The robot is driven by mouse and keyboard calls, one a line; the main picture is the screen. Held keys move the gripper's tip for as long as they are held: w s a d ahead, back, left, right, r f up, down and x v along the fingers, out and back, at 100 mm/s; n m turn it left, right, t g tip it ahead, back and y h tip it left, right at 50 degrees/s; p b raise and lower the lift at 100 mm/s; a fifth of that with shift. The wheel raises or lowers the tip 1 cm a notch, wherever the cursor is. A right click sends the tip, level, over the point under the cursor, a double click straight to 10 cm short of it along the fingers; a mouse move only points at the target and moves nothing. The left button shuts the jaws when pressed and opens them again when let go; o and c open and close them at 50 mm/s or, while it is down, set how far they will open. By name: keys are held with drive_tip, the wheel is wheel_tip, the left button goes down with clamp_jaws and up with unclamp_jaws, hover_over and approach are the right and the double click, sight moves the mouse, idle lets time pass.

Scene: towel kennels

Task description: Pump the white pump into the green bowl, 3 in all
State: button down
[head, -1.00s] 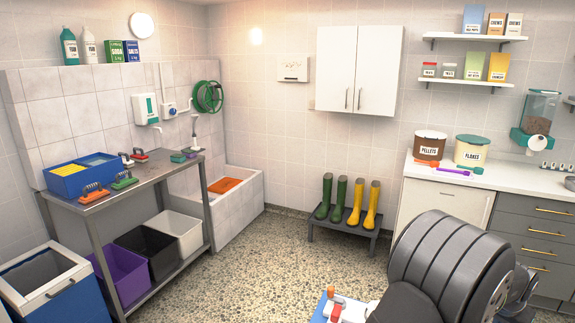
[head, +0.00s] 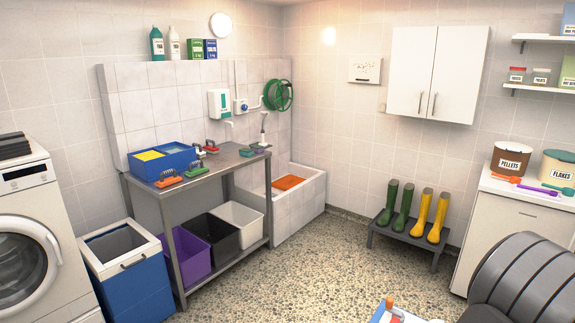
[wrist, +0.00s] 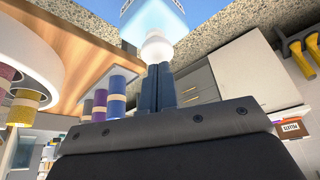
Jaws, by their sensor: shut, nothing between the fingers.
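My gripper (wrist: 157,88) shows in the wrist view with its two dark fingers together and nothing between them. A pale rounded knob (wrist: 157,48) and a blue-white object (wrist: 152,18) lie just beyond the fingertips; I cannot tell what they are or whether they touch. In the head view my gripper is not visible. A white dispenser with a green mark (head: 218,103) hangs on the wall above the steel bench (head: 190,182); I cannot tell whether it is the white pump. I cannot make out a green bowl in either view.
A blue divided tub (head: 162,165) and several brushes lie on the bench. A washing machine (head: 28,240) and blue bin (head: 135,285) stand at left. A boot rack (head: 405,238) stands right of open floor. In the wrist view, striped cylinders (wrist: 118,92) are beside the fingers.

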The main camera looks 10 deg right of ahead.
drive_tip(key=shift+f, duration=1)
drive_tip(key=shift+r, duration=1.4)
drive_tip(key=shift+r, duration=3)
drive_tip(key=shift+f, duration=3.7)
